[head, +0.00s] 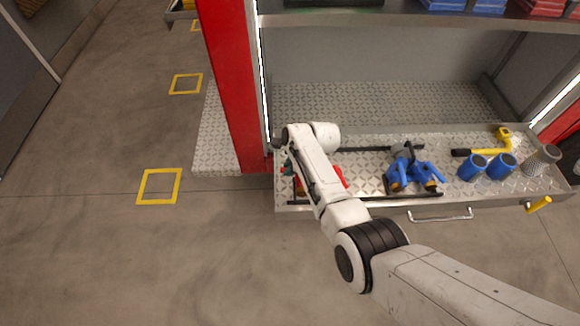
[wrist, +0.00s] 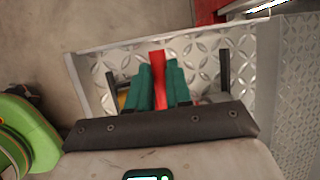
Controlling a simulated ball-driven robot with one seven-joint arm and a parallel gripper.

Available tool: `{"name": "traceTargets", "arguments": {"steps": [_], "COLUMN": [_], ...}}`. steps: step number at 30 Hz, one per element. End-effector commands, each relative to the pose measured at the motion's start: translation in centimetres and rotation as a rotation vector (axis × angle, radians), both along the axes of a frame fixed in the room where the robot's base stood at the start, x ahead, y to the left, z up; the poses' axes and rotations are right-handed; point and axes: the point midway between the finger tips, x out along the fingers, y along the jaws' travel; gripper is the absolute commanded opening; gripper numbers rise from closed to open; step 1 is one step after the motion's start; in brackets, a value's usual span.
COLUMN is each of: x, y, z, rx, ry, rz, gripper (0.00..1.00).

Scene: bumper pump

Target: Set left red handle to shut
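In the wrist view a red handle (wrist: 158,62) stands upright between the two green fingers of my gripper (wrist: 159,82). The fingers lie close against both its sides, with no gap that I can see. In the head view my arm covers much of the red piece. Some red (head: 342,177) shows right of the arm, and a little red (head: 299,184) shows left of it. The handle's base and its turn angle are hidden.
The red piece is on a metal tread-plate drawer (head: 355,165) with black rails. To the right are a blue valve piece (head: 408,172), blue cups (head: 472,167), a yellow-black tool (head: 485,152) and a grey cone (head: 541,160). A red post (head: 230,80) stands behind left.

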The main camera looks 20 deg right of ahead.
Motion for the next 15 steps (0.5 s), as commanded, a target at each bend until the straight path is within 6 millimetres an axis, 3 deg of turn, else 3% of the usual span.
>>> {"name": "traceTargets", "arguments": {"steps": [8,15], "x": [0.04,0.02], "y": [-0.06,-0.05], "z": [0.02,0.05], "rx": [-0.001,0.0], "ry": [-0.001,-0.001], "rz": [-0.001,0.0], "gripper": [0.45,0.45]}}
